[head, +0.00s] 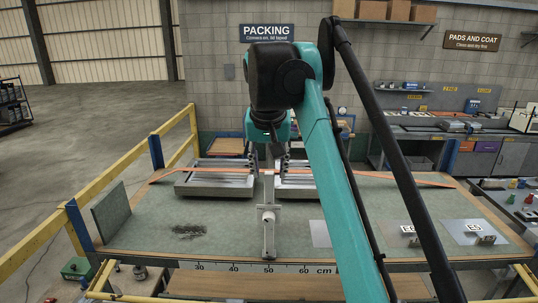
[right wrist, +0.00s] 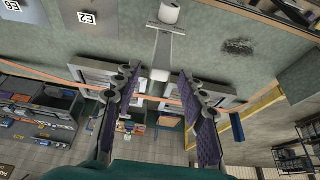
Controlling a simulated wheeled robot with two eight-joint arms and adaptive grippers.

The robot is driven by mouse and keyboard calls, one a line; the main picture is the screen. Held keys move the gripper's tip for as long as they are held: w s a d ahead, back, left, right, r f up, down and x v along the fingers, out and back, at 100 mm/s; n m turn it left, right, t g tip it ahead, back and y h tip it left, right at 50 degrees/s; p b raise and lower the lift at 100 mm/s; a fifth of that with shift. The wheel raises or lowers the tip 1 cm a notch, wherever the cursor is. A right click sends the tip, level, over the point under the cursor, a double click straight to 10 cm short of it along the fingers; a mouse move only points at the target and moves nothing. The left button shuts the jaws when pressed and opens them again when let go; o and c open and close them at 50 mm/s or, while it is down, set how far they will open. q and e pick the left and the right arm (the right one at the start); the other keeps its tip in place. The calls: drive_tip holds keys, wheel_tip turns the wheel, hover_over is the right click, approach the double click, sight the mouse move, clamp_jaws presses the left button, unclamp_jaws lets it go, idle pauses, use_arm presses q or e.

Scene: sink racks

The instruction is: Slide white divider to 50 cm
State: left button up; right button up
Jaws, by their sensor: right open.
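The white divider (head: 268,222) is a pale narrow bar with a raised block, lying front to back on the green bench top. My right gripper (head: 269,160) is above the bench behind the divider's raised block, partly hidden by my own arm. In the right wrist view the gripper (right wrist: 158,78) is open. The divider (right wrist: 163,45) shows between and beyond its fingertips, and I see no grip on it. My left gripper is not in view.
Grey slotted racks (head: 215,180) stand behind on both sides of the divider. An orange strip (head: 437,182) runs across the back. Labelled plates (head: 470,232) lie at right. A dark scribbled patch (head: 188,231) marks the left bench. A yellow rail (head: 110,190) bounds the left side.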

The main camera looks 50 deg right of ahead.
drive_tip(key=shift+v, duration=2.6)
